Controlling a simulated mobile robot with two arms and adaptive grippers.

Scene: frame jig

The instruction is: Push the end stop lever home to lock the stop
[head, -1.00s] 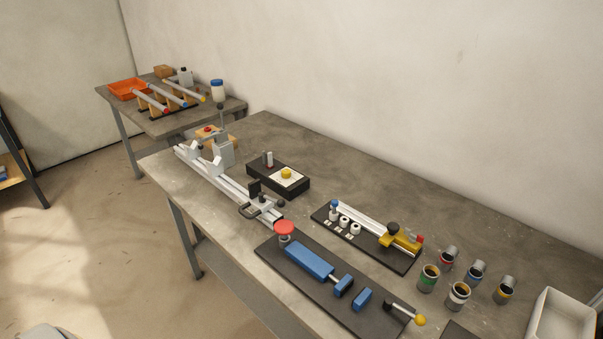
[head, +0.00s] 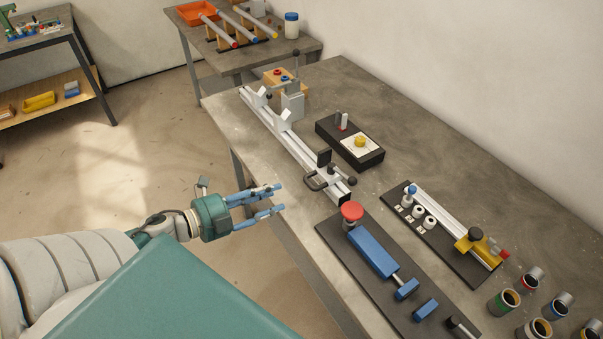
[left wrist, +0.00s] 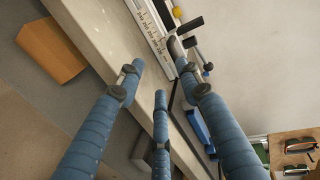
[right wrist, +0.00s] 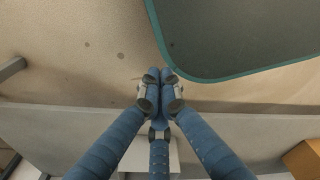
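The end stop (head: 326,172) sits on the near end of the pale metal rail (head: 283,130), with a dark upright plate, a black loop handle (head: 316,181) and a black round knob (head: 352,181). I cannot tell for certain which part is its lever. In the left wrist view the stop's black parts (left wrist: 186,30) show beyond the fingers, beside the rail's scale (left wrist: 153,35). My left gripper (head: 277,199) is open and empty, off the table's front edge, left of the stop and apart from it. My right gripper (right wrist: 161,78) is shut and empty, seen only in its wrist view.
A base with a red knob (head: 352,211) and blue block (head: 372,252) lies near the stop. Behind the rail stands a black box (head: 365,160) with a yellow button. The table edge (head: 290,222) lies beside my left fingers. Several cups stand at the lower right.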

